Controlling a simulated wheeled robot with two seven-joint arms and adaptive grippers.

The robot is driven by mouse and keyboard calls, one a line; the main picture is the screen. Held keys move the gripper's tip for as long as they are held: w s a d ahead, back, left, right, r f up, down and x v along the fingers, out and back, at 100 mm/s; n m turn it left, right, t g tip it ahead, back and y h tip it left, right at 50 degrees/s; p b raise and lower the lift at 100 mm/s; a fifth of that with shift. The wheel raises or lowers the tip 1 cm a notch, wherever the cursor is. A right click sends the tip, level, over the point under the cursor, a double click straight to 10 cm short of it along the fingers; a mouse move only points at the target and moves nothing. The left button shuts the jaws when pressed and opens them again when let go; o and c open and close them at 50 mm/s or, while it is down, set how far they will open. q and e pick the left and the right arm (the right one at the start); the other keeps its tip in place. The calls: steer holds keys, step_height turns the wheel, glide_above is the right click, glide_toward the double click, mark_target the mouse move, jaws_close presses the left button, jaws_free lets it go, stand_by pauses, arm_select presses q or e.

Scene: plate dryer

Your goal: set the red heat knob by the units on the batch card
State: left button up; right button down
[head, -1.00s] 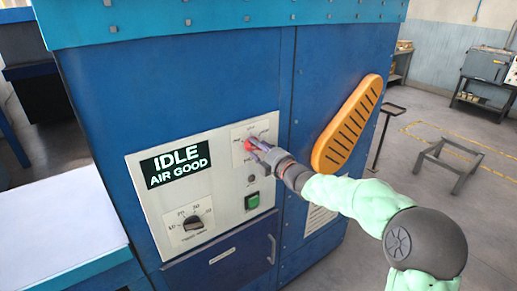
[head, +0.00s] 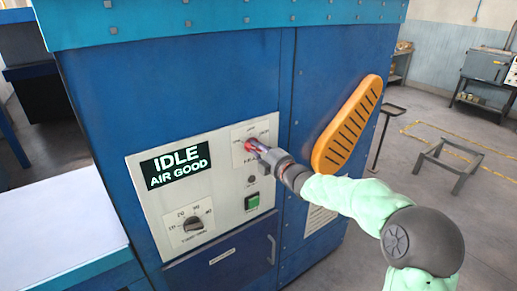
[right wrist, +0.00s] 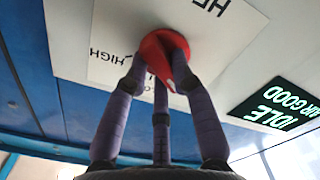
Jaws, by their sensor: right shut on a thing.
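The red heat knob (head: 253,143) sits on a white plate at the upper right of the control panel. My right gripper (head: 262,147) is shut on it and hides part of it in the head view. In the right wrist view the knob (right wrist: 162,60) shows red between the purple fingers, which touch it from the sides. A tapered red end of it points toward the camera's lower side. The lettering "HIGH" shows beside it there. No batch card can be made out in these views. My left gripper is not in view.
The panel display (head: 176,164) reads "IDLE AIR GOOD". A dark dial (head: 193,224) with numbers is below it, and a green button (head: 252,201) sits below the knob. An orange slotted guard (head: 347,124) stands out to the right, above my right arm.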

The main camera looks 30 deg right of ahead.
steer(key=m+p, duration=0.2)
steer(key=m, duration=0.3)
steer(key=m+p, duration=0.2)
steer(key=m, duration=0.3)
steer(key=shift+d+f+m, duration=0.1)
steer(key=shift+f+m, duration=0.1)
steer(key=shift+m, duration=0.5)
steer(key=c, duration=1)
jaws_free()
steer(key=shift+c, duration=0.2)
steer(key=s, duration=1.2)
steer(key=shift+d, duration=0.45)
